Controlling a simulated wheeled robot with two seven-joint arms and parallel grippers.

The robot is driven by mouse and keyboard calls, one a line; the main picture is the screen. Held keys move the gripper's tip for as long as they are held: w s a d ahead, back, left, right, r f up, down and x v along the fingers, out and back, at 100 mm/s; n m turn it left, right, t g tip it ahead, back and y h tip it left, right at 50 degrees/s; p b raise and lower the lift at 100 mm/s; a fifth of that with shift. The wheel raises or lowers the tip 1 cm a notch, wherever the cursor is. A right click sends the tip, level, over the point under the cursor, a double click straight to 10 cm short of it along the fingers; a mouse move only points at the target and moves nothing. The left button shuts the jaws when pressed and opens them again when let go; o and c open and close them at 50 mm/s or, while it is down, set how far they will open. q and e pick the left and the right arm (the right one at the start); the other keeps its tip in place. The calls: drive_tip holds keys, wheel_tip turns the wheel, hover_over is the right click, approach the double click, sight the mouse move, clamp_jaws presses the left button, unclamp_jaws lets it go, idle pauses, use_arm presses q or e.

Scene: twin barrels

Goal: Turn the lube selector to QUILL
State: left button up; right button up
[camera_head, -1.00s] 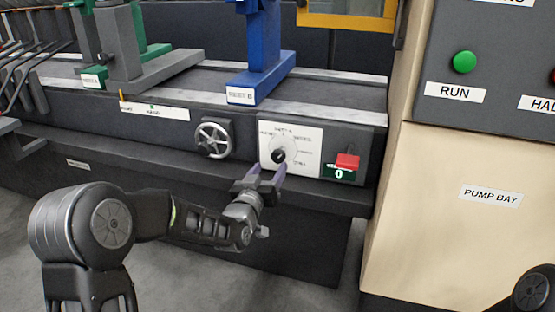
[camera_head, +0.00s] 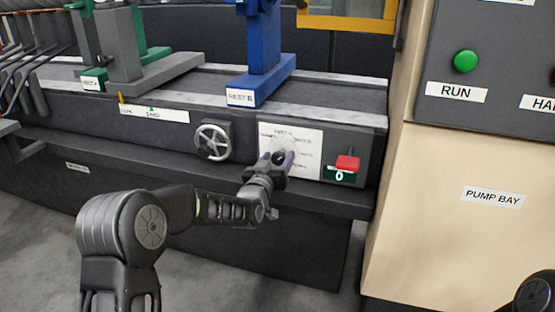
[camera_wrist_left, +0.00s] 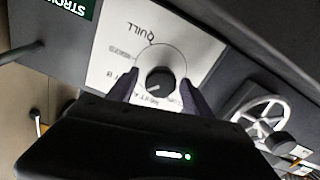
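The lube selector is a round black knob (camera_head: 279,157) on a white dial plate (camera_head: 313,167) on the machine's front. In the left wrist view the knob (camera_wrist_left: 160,81) shows a small pale mark at its lower left, toward the REST labels. The QUILL label (camera_wrist_left: 138,33) is at the top of the tilted plate, away from that mark. My left gripper (camera_head: 277,161) is open, its two fingers on either side of the knob. The left wrist view shows gaps between fingers and knob.
A handwheel (camera_head: 212,140) is left of the plate and a red button (camera_head: 347,163) right of it. The blue REST B stand (camera_head: 262,80) rises above. A cream PUMP BAY cabinet (camera_head: 450,240) stands at the right. A ledge (camera_head: 320,203) runs below the dial.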

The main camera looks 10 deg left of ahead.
use_arm(q)
clamp_jaws()
idle(0.4)
drive_tip(key=shift+m, duration=0.3)
drive_tip(key=m+b, duration=0.2)
drive_tip(key=m, duration=0.1)
drive_tip(key=m+b, duration=0.2)
drive_tip(key=m, duration=0.3)
drive_tip(key=shift+d, duration=0.15)
drive_tip(key=m+b, duration=0.1)
drive_tip(key=m, duration=0.4)
drive_tip(key=shift+f+m+b, duration=0.1)
drive_tip(key=shift+m+b, duration=0.35)
drive_tip(key=shift+m, duration=1.95)
